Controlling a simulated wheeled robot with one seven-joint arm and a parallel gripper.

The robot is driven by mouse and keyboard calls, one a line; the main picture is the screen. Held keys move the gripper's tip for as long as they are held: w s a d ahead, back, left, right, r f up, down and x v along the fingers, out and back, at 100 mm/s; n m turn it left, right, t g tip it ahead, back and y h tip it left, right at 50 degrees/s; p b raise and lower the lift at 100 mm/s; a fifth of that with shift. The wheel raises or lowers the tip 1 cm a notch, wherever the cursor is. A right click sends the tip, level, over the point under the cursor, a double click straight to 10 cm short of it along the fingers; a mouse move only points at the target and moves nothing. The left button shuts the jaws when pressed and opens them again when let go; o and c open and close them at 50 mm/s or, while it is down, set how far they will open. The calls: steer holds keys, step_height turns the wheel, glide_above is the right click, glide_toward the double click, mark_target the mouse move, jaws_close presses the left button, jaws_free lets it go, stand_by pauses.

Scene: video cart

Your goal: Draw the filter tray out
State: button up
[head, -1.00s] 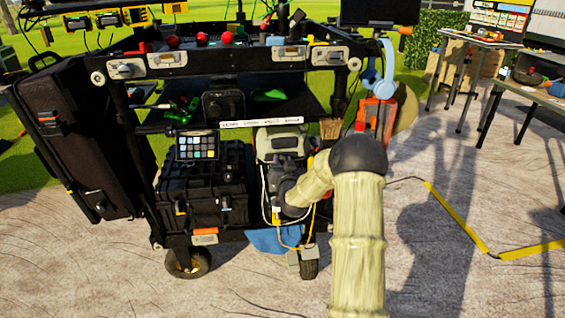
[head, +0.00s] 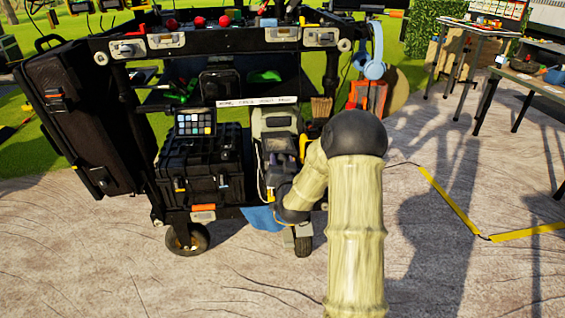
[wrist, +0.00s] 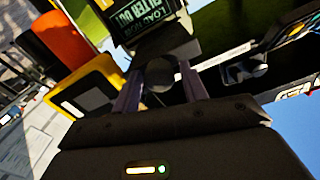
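In the wrist view, a dark box with a printed label (wrist: 150,20) reading in part "FILTER OUT" is at the top. Below it a round dark knob (wrist: 159,74) lies between my two fingers. I take it to be the filter tray's handle, but the tray itself cannot be made out. My gripper (wrist: 158,82) has its fingers apart on either side of the knob; I see no clear contact.
A black case (head: 205,170) and a colour chart (head: 195,122) are on the cart's lower left. Blue headphones (head: 374,60) hang at its right. In the wrist view a yellow-framed item (wrist: 85,100) is close left of my fingers.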

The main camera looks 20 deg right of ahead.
steer(key=shift+o, duration=0.5)
steer(key=b+v, duration=0.6)
steer(key=v, duration=0.6)
steer(key=b, duration=0.2)
steer(key=shift+s+f+b, duration=0.1)
steer(key=shift+s+b, duration=0.15)
steer(key=shift+b, duration=0.05)
steer(key=shift+s+b, duration=0.1)
steer(key=shift+b, duration=0.3)
steer(key=b+v, duration=0.4)
steer(key=b, duration=0.2)
steer(key=shift+s+a, duration=0.25)
steer(key=shift+s, duration=0.05)
